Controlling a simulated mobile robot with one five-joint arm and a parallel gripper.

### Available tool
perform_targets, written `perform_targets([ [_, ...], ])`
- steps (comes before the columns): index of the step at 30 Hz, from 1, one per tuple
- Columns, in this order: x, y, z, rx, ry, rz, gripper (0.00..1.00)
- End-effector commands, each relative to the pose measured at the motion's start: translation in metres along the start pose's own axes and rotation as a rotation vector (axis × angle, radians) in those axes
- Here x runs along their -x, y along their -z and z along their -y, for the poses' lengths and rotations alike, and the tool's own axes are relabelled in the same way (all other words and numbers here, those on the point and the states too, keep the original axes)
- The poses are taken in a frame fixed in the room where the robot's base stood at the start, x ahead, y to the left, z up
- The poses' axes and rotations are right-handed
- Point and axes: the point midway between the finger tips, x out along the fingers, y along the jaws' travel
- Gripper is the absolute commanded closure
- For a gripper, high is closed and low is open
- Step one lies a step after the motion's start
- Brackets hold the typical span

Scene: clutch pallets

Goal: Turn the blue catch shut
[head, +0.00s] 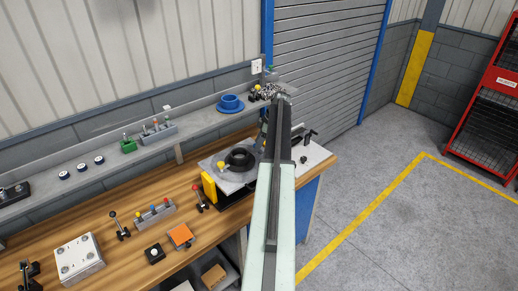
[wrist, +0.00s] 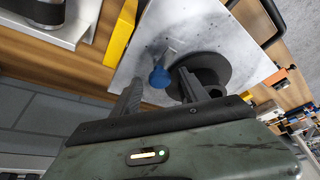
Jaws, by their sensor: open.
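The blue catch (wrist: 160,77) shows in the wrist view as a round blue knob on a short grey lever, on a pale metal plate (wrist: 207,28). A black round part (wrist: 212,74) stands right of it. My gripper (wrist: 160,78) is open, its two dark fingers left and right of the knob in the picture. I cannot tell whether the knob is between them in depth or whether either touches it. The right finger overlaps the black part. In the head view the plate (head: 226,178) carries a black ring (head: 240,158); my arm hides its right side and I cannot make out the blue catch there.
A yellow block (head: 208,187) stands at the plate's left edge. A yellow knob (head: 222,166) sits beside the black ring. Levers, an orange-topped block (head: 181,236) and a silver block (head: 78,259) are on the wooden bench. A blue flanged part (head: 230,103) sits on the shelf behind.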

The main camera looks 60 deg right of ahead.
Motion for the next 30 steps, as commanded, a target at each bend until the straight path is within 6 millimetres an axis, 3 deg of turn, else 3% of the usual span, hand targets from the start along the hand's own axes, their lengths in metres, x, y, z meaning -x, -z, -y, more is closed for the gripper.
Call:
perform_targets([
  [5, 0.0012, 0.0004, -0.0001, -0.001, 0.0, 0.0, 0.48],
  [11, 0.0014, 0.0001, -0.0001, -0.001, 0.0, 0.0, 1.0],
  [21, 0.0016, -0.0004, 0.0009, -0.036, -0.015, 0.0, 1.0],
  [30, 0.0016, -0.0007, 0.0041, -0.21, -0.087, 0.0, 1.0],
])
